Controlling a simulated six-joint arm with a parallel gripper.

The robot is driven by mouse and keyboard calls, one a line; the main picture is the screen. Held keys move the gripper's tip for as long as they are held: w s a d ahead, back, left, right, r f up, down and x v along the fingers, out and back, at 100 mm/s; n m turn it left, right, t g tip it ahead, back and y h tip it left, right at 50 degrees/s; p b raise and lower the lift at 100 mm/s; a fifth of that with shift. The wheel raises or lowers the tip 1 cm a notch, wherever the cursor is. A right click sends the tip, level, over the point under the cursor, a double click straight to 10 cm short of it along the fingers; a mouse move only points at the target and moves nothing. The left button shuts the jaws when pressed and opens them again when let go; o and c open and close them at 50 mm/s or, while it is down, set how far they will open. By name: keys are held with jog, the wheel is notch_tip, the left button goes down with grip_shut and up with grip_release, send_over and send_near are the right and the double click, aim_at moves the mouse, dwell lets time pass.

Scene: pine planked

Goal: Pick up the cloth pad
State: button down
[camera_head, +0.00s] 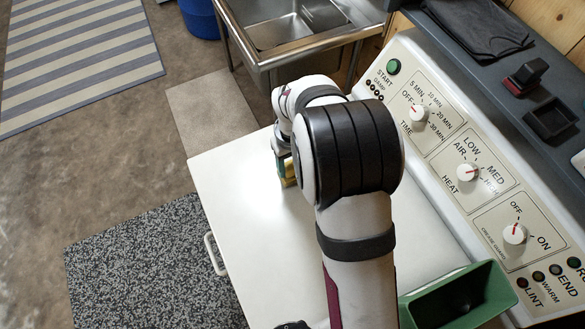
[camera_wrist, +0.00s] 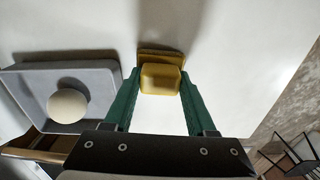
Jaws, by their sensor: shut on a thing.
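The cloth pad, as I take it, is a yellow block on a flatter, darker yellow base (camera_wrist: 162,78). It sits between the green fingers of my gripper (camera_wrist: 160,90) in the wrist view, and the fingers are closed on its sides. In the head view, my gripper (camera_head: 283,166) is low over the left part of the white machine top (camera_head: 235,190), and a bit of the yellow pad (camera_head: 289,173) shows beside my arm. I cannot tell whether the pad touches the surface.
A grey tray (camera_wrist: 25,90) with a white ball (camera_wrist: 67,105) lies left of the pad in the wrist view. A green bin (camera_head: 460,297) stands at the front right. The control panel (camera_head: 440,140) rises along the right. A dark folded cloth (camera_head: 475,25) lies on the shelf.

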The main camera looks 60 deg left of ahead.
jog(key=shift+r, duration=2.15)
jog(key=w+d+r, duration=0.6)
jog(key=w+d, duration=0.2)
jog(key=shift+d+r, duration=0.25)
jog(key=shift+r, duration=0.1)
